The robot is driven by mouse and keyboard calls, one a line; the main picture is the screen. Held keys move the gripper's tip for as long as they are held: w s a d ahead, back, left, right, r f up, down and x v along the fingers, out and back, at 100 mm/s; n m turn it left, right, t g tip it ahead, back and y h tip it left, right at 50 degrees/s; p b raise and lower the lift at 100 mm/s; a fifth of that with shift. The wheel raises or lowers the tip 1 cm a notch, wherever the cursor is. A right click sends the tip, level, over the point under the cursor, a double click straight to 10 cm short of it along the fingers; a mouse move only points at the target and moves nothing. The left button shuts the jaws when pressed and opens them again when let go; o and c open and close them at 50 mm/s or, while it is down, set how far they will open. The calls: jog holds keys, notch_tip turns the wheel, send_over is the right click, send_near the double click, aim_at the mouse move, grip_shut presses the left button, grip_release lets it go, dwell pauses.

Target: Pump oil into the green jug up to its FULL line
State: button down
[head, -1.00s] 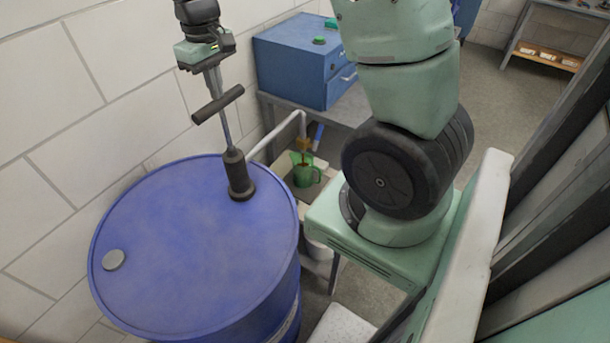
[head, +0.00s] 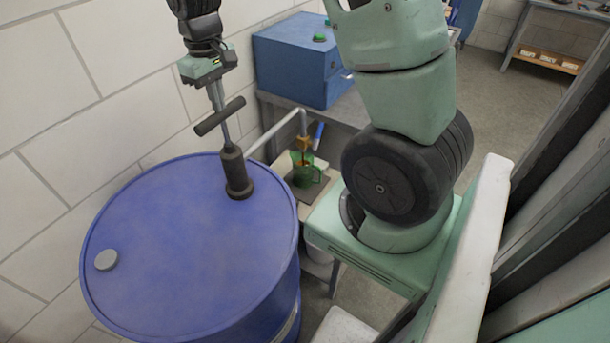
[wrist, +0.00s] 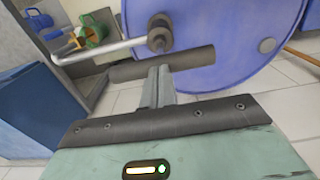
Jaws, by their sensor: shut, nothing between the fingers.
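A blue oil drum (head: 180,260) carries a dark hand pump (head: 235,172) with a grey T-handle (head: 220,116). My gripper (head: 216,100) is shut and empty, pointing down at the middle of the handle. In the wrist view its fingertips (wrist: 160,85) meet the handle (wrist: 185,62); whether they touch cannot be told for sure. The pump's pale pipe (head: 275,133) ends in a brass-coloured spout over the green jug (head: 306,174), which also shows in the wrist view (wrist: 97,30). Amber colour shows at the jug's mouth. Its oil level and FULL line cannot be read.
A blue cabinet (head: 300,65) stands on a grey bench behind the jug. A block wall (head: 90,110) runs close along the left. A grey cap (head: 106,260) sits on the drum top. Open floor (head: 500,110) lies at the back right.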

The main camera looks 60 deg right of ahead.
jog(key=shift+s+f+b, duration=0.1)
jog(key=shift+f+b, duration=0.95)
jog(key=shift+f, duration=0.85)
notch_tip(320, 180, up, 11)
jog(key=p, duration=0.9)
jog(key=b, duration=0.3)
send_over(221, 114)
jog(key=shift+w+d+f, duration=0.1)
jog(key=shift+w+f, duration=0.05)
jog(key=shift+f, duration=0.65)
jog(key=shift+w+d+f, duration=0.1)
jog(key=shift+d+f, duration=0.05)
jog(key=shift+f, duration=0.65)
jog(key=shift+w+d+f, duration=0.1)
jog(key=shift+w+f, duration=0.05)
jog(key=shift+f, duration=0.65)
jog(key=shift+r+p, duration=1.95)
jog(key=shift+r, duration=0.55)
jog(key=shift+r+p, duration=2)
jog(key=shift+r, duration=0.5)
